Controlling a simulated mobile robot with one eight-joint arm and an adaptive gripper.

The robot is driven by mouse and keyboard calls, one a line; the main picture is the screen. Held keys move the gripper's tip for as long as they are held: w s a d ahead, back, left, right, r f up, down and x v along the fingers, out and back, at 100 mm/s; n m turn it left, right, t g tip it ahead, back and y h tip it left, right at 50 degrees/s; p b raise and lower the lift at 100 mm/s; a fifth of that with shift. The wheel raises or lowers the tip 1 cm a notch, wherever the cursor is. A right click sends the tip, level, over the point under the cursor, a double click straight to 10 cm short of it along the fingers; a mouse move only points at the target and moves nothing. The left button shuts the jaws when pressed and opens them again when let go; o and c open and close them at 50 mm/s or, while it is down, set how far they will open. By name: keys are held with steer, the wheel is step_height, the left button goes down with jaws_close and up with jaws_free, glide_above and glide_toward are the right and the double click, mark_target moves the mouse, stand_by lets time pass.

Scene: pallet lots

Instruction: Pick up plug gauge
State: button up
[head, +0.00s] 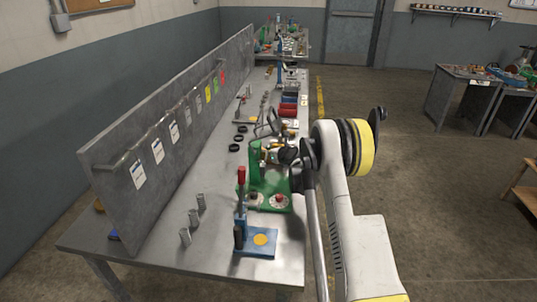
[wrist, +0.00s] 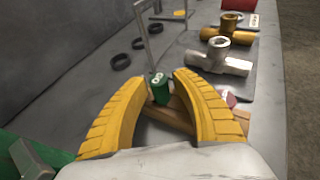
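In the wrist view, a small upright green piece with a white marked top (wrist: 159,88) stands between my fingers. It may be the plug gauge, but its lower part is hidden and I cannot be sure. A brown wooden piece (wrist: 172,117) lies at its foot. My gripper (wrist: 161,82) is open, with one yellow finger on each side of the green piece. I see no clear contact. In the head view my arm and the green fixture hide most of this spot.
A silver tee fitting (wrist: 220,57) and a brass tee (wrist: 228,28) lie beyond the right finger. Black rings (wrist: 121,62) lie to the left. In the head view, a green fixture (head: 266,188) and a blue-based press (head: 257,243) stand on the steel bench (head: 215,268). A grey panel (head: 185,125) borders the bench.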

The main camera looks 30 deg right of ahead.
jaws_close()
steer(key=shift+r, duration=0.1)
